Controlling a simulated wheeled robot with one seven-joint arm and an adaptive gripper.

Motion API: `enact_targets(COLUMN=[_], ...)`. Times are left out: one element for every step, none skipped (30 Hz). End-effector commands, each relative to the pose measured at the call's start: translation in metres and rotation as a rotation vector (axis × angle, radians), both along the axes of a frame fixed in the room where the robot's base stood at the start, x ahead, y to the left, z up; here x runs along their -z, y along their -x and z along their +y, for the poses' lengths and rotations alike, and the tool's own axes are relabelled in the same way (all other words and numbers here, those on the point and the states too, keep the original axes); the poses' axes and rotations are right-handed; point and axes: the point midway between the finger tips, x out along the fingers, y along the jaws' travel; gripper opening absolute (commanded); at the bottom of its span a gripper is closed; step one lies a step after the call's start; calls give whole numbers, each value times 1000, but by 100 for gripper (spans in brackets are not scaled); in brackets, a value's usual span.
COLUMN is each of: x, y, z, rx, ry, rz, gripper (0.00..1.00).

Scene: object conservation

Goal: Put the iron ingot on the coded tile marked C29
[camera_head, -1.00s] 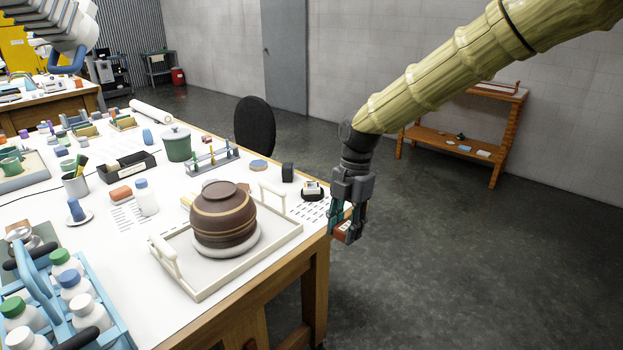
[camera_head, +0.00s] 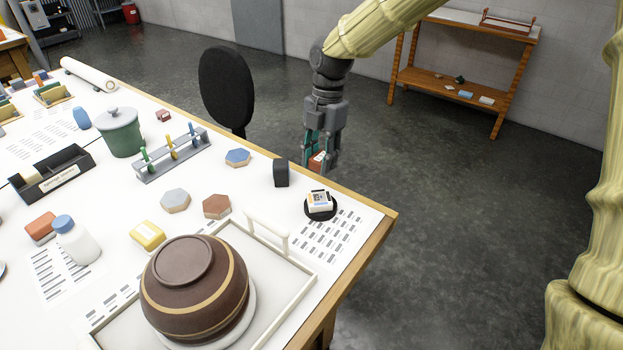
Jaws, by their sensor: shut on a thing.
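My gripper (camera_head: 321,168) is shut on a small red-brown block (camera_head: 318,159) with a pale label. The fingers partly hide the block, and I cannot tell whether it is the iron ingot. The gripper shows at the table's far right edge, behind a black block (camera_head: 281,173) and a small device on a black round base (camera_head: 320,205). Hexagonal tiles lie on the table: a blue-topped one (camera_head: 237,157), a grey one (camera_head: 175,200) and a red-brown one (camera_head: 216,206). No code, C29 included, is readable on them.
A green lidded pot (camera_head: 120,135), a rack with coloured pegs (camera_head: 172,153) and a yellow block (camera_head: 147,235) stand nearby. A black chair (camera_head: 226,85) is beyond the table.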

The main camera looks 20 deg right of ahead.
Motion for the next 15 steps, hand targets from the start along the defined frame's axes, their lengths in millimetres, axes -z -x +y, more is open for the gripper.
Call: enact_targets(x=[0, 2, 5, 8, 13, 19, 24, 29, 36, 40, 45, 50, 53, 55, 57], y=[2, 3, 4, 5, 6, 7, 7, 6, 5, 3, 2, 1, 0, -1, -2], z=[0, 0, 0, 0, 0, 0, 1, 1, 1, 1, 1, 1, 1, 2, 2], rx=[0, 0, 0, -1, -1, -1, -2, -2, -2, -2, -2, -2, -2, -2, -1], ry=[0, 0, 0, 0, 0, 1, 0, 1, 1, 1, 1, 2, 1, 0, 0], rz=[-1, -1, -1, -2, -2, -1, -2, -1, 0, 0, 0, 2, 3, 2, 1], gripper=[0, 0, 0, 0, 0, 0, 0, 0, 0, 0, 0, 0, 0, 0, 0])
